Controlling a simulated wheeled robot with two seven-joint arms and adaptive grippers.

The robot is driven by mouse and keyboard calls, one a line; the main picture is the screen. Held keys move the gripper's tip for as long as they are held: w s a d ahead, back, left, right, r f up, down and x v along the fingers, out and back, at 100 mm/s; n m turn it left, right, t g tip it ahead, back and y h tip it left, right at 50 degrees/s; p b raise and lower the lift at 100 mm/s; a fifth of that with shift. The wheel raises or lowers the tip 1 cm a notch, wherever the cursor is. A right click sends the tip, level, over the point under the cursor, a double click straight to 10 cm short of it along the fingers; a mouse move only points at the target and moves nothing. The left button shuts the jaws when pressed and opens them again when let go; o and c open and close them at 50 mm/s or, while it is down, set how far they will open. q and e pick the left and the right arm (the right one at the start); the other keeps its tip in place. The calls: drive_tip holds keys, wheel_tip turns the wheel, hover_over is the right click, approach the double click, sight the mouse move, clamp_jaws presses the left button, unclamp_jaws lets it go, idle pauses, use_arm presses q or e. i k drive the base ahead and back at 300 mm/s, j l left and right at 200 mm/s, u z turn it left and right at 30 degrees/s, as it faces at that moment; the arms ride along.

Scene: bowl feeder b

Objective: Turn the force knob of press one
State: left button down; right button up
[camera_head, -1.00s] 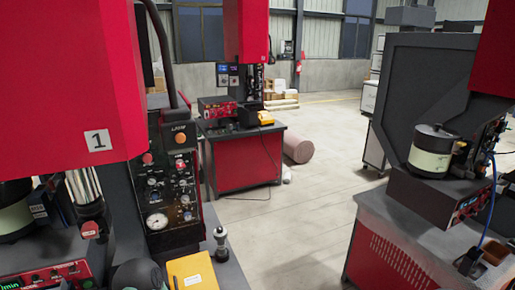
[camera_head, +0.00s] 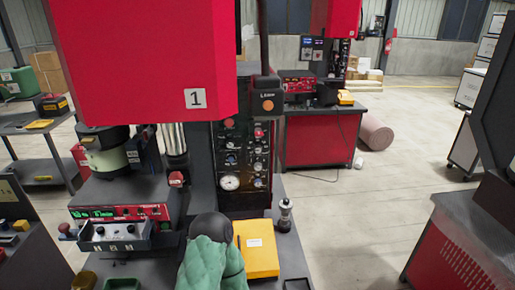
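Press one (camera_head: 145,65) is the red machine with a white label "1" (camera_head: 197,98) at the left centre. Its dark control panel (camera_head: 243,160) stands below and right of the red housing. The panel carries several small knobs and buttons and a round white gauge (camera_head: 229,182) near its bottom. An orange button (camera_head: 268,105) sits on a small box at the panel's top right. I cannot tell which knob is the force knob, as the labels are too small to read. Neither of my grippers is in view, and nothing touches the panel.
A green quilted item (camera_head: 205,262) with a dark rounded top stands in front of the press. A red control unit (camera_head: 122,212) sits left. Open floor (camera_head: 345,235) lies right, before another machine.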

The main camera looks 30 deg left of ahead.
sight(258, 148)
drive_tip(key=u, duration=2.2)
drive_tip(key=i+j+u, duration=0.1)
drive_tip(key=i+j, duration=0.35)
drive_tip(key=j, duration=0.25)
drive_tip(key=i+j+u, duration=0.15)
drive_tip(key=i+j, duration=0.3)
drive_tip(key=j, duration=0.2)
drive_tip(key=i+j+u, duration=0.1)
drive_tip(key=i+j, duration=0.4)
drive_tip(key=z, duration=1)
drive_tip(key=l+z, duration=0.2)
drive_tip(key=z, duration=0.3)
drive_tip(key=l+z, duration=0.25)
drive_tip(key=z, duration=0.25)
drive_tip(key=l+z, duration=0.25)
drive_tip(key=z, duration=0.25)
